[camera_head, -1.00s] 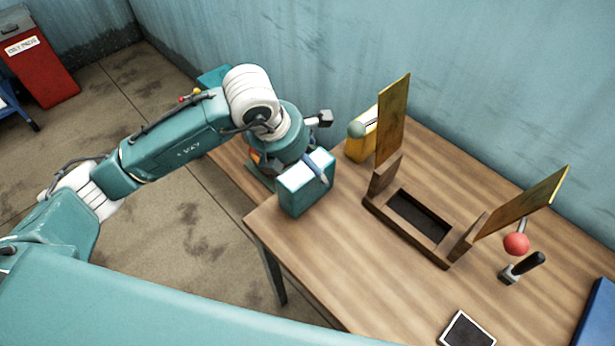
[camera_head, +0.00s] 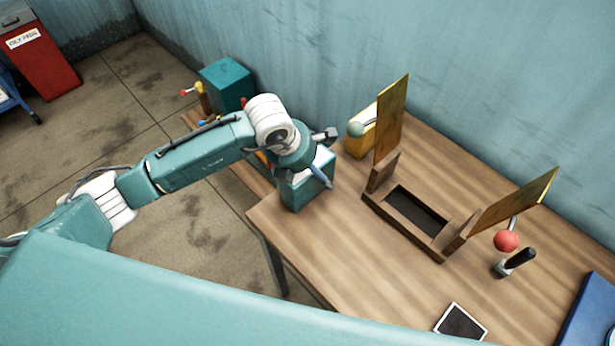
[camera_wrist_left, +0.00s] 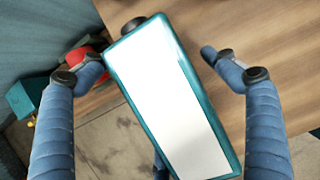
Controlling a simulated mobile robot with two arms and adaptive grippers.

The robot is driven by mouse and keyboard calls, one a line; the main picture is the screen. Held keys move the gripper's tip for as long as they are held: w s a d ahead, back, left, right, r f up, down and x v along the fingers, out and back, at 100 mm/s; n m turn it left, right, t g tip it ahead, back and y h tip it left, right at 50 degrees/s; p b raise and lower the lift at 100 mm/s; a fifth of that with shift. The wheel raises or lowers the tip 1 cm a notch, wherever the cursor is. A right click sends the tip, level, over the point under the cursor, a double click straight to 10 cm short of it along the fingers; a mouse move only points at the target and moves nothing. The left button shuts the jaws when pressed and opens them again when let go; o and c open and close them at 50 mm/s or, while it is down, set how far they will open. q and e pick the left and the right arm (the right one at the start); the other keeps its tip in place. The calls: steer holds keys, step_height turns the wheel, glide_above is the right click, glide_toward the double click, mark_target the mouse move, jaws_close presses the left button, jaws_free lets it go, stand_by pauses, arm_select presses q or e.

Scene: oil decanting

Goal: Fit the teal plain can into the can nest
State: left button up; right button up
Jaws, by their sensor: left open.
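A teal can (camera_head: 297,195) stands upright at the near left corner of the wooden table. In the left wrist view its bright white face with a teal rim (camera_wrist_left: 165,95) lies between my fingers. In the head view the left gripper (camera_head: 305,168) is at the can's top, partly hidden by my wrist. The can nest (camera_head: 404,228), a wooden frame with a dark recess, sits to the right and looks empty. My right gripper is not in view.
Two tilted yellow panels (camera_head: 391,118) rise at the nest's ends. A yellow can (camera_head: 361,141) stands behind it. A red-knobbed lever (camera_head: 506,241), a dark tablet-like plate (camera_head: 461,322) and a blue object (camera_head: 590,318) lie right. A teal box (camera_head: 227,84) stands behind my arm.

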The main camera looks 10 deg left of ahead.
arm_select(q)
steer(key=shift+f+b, duration=0.2)
steer(key=shift+b, duration=0.25)
stand_by(0.4)
steer(key=c, duration=1.9)
steer(key=shift+w+r, duration=0.1)
steer(key=shift+c, duration=0.2)
